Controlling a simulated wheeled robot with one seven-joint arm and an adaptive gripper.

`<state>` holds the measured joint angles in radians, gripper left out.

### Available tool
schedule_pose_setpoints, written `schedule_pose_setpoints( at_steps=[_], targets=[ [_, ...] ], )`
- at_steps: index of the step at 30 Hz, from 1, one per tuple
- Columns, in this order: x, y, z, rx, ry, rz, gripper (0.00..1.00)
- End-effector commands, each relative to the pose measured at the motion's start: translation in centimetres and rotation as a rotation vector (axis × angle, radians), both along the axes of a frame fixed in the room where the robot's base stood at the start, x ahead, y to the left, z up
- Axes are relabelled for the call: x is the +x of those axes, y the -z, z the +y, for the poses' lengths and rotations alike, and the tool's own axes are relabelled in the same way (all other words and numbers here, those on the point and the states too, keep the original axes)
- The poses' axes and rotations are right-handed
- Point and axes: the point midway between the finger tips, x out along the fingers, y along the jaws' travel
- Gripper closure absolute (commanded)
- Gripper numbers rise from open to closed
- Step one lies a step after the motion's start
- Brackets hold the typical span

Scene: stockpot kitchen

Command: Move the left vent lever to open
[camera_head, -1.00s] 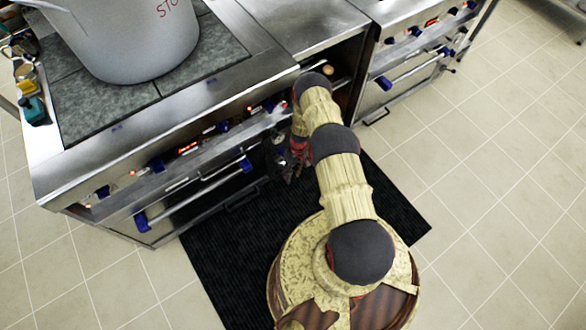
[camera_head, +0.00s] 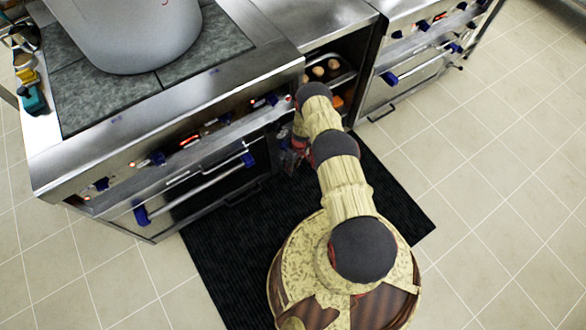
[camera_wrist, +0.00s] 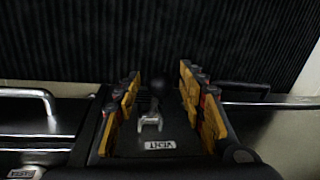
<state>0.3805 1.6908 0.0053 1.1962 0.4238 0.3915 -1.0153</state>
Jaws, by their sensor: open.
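In the wrist view, a small grey metal vent lever (camera_wrist: 150,117) stands on a dark panel above a white VENT label (camera_wrist: 160,145). A dark round shape behind it may be its knob. My gripper (camera_wrist: 160,88) is open, with a yellow-lined finger on each side of the lever. The lever looks nearer the left finger, and I cannot tell whether they touch. In the head view, my gripper (camera_head: 290,155) is low against the front of the stove (camera_head: 190,150), partly hidden by my arm. The lever is hidden there.
A large grey stockpot (camera_head: 130,35) stands on the stove top. An oven handle (camera_head: 195,190) runs along the front, left of my gripper. An open shelf bay with round items (camera_head: 325,68) is behind my arm. A black mat (camera_head: 230,250) lies on the tiled floor.

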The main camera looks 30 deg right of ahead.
Motion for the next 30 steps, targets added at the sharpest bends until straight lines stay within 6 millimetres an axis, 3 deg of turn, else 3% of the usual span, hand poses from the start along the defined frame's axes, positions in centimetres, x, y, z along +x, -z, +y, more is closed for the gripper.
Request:
schedule_pose_setpoints(
  at_steps=[8,30],
  targets=[
    [-0.05,0.17,0.06,0.0,0.0,0.001,0.6],
    [-0.07,0.17,0.08,0.001,0.0,0.001,1.0]
  ],
)
